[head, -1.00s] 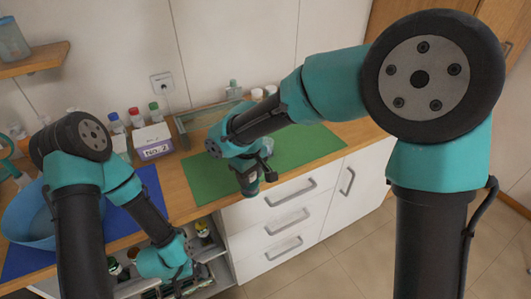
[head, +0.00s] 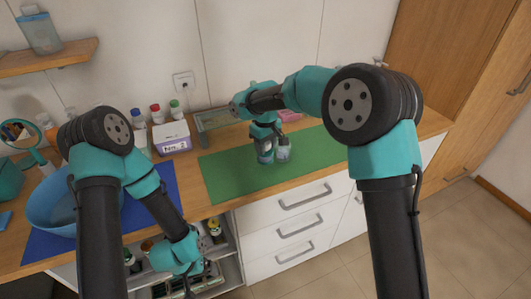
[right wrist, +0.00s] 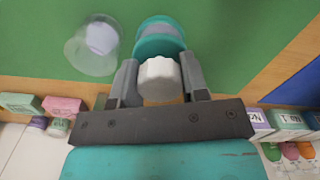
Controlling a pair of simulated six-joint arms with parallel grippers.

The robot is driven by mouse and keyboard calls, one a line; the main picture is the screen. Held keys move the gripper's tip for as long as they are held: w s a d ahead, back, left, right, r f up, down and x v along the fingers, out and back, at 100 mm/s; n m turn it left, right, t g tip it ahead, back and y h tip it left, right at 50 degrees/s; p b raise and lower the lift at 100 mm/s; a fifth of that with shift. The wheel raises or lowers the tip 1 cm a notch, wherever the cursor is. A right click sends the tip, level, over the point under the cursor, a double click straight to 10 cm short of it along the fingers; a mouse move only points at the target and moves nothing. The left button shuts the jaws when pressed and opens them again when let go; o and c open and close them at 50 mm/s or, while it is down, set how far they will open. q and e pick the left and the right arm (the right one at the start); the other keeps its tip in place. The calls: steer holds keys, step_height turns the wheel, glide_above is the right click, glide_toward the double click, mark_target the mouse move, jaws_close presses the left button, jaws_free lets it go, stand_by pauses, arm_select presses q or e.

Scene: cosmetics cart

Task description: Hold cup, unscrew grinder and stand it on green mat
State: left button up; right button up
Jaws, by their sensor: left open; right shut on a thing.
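In the right wrist view the grinder (right wrist: 158,82) has a white ribbed top and a teal body. My right gripper (right wrist: 161,84) is shut on the white top. In the head view my right gripper (head: 265,137) points down at the green mat (head: 224,180), with the grinder (head: 265,156) below it. I cannot tell whether the grinder touches the mat. A clear cup (head: 283,152) stands on the mat just right of the grinder; it also shows in the right wrist view (right wrist: 92,48). My left gripper (head: 188,285) is open, low by the shelf in front of the counter.
A blue basin (head: 52,207) sits on a blue mat (head: 166,183) at the left. A white and purple box (head: 172,138) and several capped bottles stand behind. An open shelf (head: 233,268) with bottles lies below the counter. The green mat's right part is clear.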

stand_by(0.3)
steer(key=shift+f, duration=1.75)
steer(key=shift+f, duration=0.15)
steer(key=o, duration=1)
step_height(320, 180, up, 12)
steer(key=shift+r, duration=0.2)
